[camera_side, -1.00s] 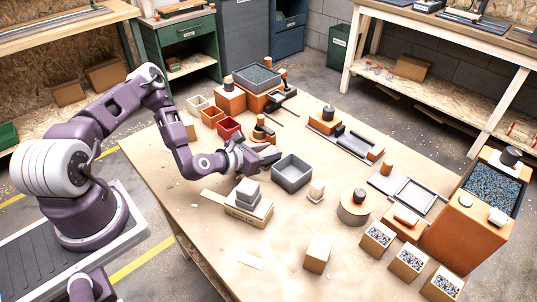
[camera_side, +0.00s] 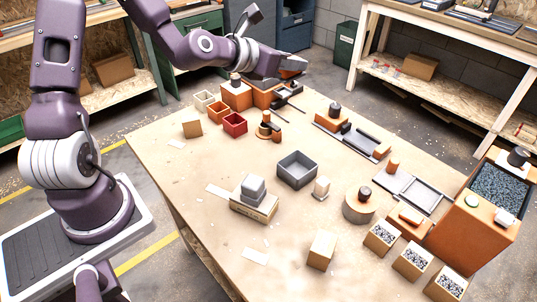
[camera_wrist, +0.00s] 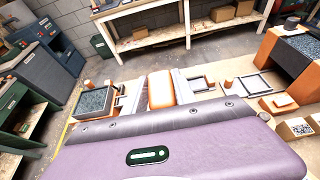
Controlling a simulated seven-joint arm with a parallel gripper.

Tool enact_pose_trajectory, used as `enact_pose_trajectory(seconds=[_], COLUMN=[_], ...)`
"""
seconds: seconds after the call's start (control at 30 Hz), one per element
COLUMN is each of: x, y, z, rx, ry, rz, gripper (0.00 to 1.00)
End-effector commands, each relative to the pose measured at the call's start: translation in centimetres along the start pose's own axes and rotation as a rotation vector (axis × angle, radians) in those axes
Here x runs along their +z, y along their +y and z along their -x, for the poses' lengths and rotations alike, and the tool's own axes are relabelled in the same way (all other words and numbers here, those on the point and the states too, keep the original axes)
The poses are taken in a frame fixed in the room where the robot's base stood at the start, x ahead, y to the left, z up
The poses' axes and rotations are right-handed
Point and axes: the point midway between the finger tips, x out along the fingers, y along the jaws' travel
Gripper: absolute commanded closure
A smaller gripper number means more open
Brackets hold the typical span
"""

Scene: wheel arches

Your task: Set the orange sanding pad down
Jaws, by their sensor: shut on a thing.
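My gripper (camera_side: 288,66) is high over the back of the table in the side view, well above the tabletop. It is shut on the orange sanding pad (camera_wrist: 160,88), which shows between the two fingers in the wrist view. The pad is a rounded orange block with a pale edge. In the side view only a small orange-red part of the pad (camera_side: 293,61) shows at the fingertips. Its underside is hidden.
Below stand orange blocks with a dark-filled tray (camera_wrist: 93,101). Small bins, the red one (camera_side: 235,124) among them, sit left of these. A grey open box (camera_side: 297,170) is mid-table. An orange machine (camera_side: 474,222) stands right. The tabletop's front left is mostly clear.

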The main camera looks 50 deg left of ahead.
Motion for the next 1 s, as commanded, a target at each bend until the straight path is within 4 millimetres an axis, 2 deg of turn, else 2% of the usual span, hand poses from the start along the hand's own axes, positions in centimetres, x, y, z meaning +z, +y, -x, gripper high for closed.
enact_pose_trajectory(seconds=[0.07, 0.17, 0.3, 0.5, 0.8, 1.0], x=[-0.3, -1.9, -4.9, -8.2, -10.5, -11.1], y=[-0.2, -0.3, -1.2, -3.7, -7.6, -8.9], z=[-0.5, -2.8, -6.9, -11.1, -14.4, -15.2], rx=[-0.014, -0.069, -0.218, -0.495, -0.884, -1.046], ry=[0.004, 0.008, 0.002, -0.003, -0.002, -0.002], rz=[0.000, -0.013, -0.070, -0.193, -0.374, -0.440], gripper=[1.00, 1.00, 1.00, 1.00, 1.00, 1.00])
